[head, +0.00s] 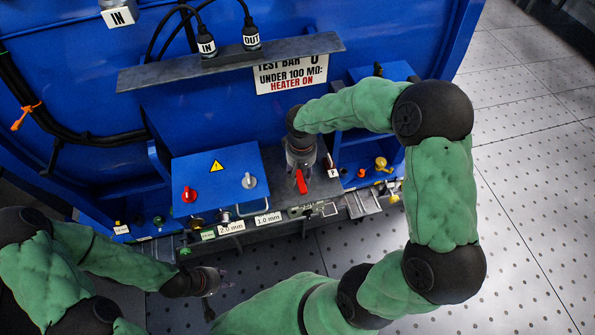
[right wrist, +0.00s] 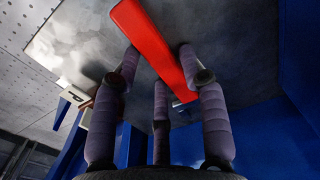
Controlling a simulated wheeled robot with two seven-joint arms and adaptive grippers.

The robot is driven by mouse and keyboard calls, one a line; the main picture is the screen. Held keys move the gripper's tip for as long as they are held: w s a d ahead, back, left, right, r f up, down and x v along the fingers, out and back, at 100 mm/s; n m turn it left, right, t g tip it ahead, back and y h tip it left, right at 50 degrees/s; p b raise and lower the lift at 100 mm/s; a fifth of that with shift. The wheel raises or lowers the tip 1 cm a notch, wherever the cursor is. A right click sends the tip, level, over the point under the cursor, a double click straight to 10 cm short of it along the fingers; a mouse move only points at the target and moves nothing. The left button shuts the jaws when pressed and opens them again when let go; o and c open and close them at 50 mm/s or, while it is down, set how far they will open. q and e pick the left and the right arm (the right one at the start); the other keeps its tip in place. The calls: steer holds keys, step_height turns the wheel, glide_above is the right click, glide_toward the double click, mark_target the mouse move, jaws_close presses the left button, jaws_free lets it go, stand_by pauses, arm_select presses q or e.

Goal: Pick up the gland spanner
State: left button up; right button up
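A red bar (head: 300,181) stands out over the grey shelf below my right gripper (head: 300,165); it may be the gland spanner, but I cannot tell for sure. In the right wrist view the red bar (right wrist: 152,42) runs slantwise between the spread fingers of my right gripper (right wrist: 160,55), in front of a grey metal surface. The right finger's tip is close to the bar; contact is unclear. The gripper looks open around it. My left gripper (head: 215,290) is low at the left, its fingers apart and empty, over the perforated floor.
A blue box (head: 215,175) with red and white knobs sits left of my right gripper. Metal tools (head: 313,209) lie along the shelf's front edge by the size labels. A grey ledge (head: 230,62) with IN and OUT cables overhangs behind. Yellow fittings (head: 381,163) stand at right.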

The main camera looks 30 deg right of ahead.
mark_target(301, 174)
jaws_close()
steer(key=shift+r, duration=0.1)
step_height(301, 174, up, 10)
steer(key=p, duration=0.3)
steer(key=shift+c, duration=1.9)
jaws_free()
jaws_close()
